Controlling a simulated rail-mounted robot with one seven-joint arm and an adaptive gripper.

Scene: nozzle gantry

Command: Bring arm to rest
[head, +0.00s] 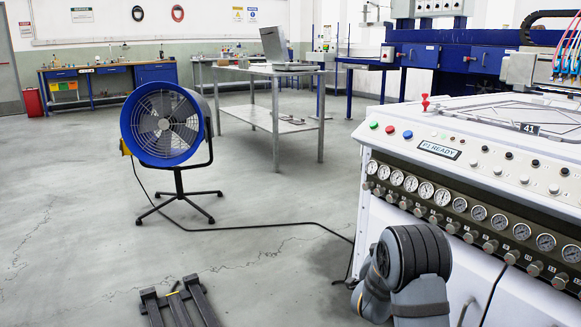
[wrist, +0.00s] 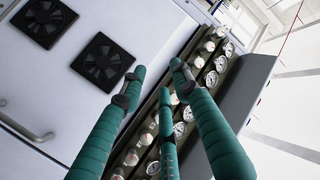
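My gripper (wrist: 160,76) shows in the wrist view, with its teal ribbed fingers apart at the tips and nothing held between them. Beyond the fingers is the white machine cabinet, with its row of gauges (wrist: 179,131) and knobs running diagonally through the picture. I cannot tell how far the fingertips are from it. In the head view, part of my grey arm is at the lower right, in front of the white machine cabinet (head: 480,205).
The cabinet's gauge panel (head: 470,213) is close to my arm. A blue fan (head: 166,124) stands on the open floor, its black cable (head: 262,224) running to the cabinet. A grey metal table (head: 268,70) and blue workbenches (head: 108,84) stand farther back. The left floor is mostly clear.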

